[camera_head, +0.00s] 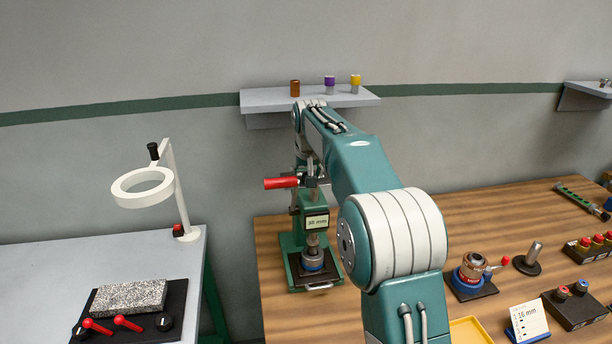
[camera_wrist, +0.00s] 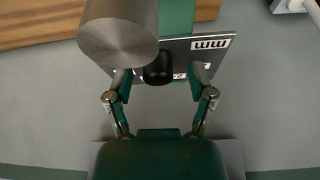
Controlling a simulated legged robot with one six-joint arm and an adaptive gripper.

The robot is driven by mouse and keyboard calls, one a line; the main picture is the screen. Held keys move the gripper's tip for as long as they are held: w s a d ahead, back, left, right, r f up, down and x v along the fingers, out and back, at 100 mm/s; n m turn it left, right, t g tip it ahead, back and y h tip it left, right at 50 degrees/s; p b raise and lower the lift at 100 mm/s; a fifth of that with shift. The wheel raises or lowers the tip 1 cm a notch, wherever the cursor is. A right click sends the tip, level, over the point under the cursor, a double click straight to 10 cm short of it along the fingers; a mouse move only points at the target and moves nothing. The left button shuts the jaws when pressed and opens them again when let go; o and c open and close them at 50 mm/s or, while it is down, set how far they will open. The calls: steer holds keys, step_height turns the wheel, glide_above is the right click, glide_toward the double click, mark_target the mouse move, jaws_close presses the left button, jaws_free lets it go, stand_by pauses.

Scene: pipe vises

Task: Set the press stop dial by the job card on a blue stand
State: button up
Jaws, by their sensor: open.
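The green press (camera_head: 292,248) stands at the left end of the wooden bench, with a red lever handle (camera_head: 281,183). Its display plate (camera_head: 317,222) seems to read 36 mm, in small print. The job card (camera_head: 527,318) on a blue stand (camera_head: 530,337) at lower right appears to read 16 mm. In the wrist view, my gripper (camera_wrist: 160,72) is open, its fingers on either side of a black knob (camera_wrist: 158,69), with gaps visible. I cannot tell its depth around the knob. The plate (camera_wrist: 211,44) shows upside-down "mm"; its number is hidden.
A large metal cylinder (camera_wrist: 119,28) is close to my left finger in the wrist view. A wall shelf (camera_head: 270,98) with small coloured-top parts is behind my arm. A blue-based vise (camera_head: 471,276) and a yellow tray (camera_head: 470,331) are on the bench to the right.

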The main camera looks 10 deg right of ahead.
steer(key=v, duration=1.2)
steer(key=shift+f, duration=0.15)
steer(key=s+d+f+n+t+y, duration=0.1)
steer(key=d+f+n+t+y, duration=0.15)
steer(key=d+n+y, duration=0.6)
steer(key=shift+n+h, duration=0.55)
steer(key=shift+h, duration=0.4)
steer(key=x, duration=0.4)
steer(key=a+x, duration=0.1)
steer(key=x, duration=0.3)
steer(key=s+x, duration=0.1)
steer(key=x, duration=0.3)
steer(key=shift+a, duration=0.45)
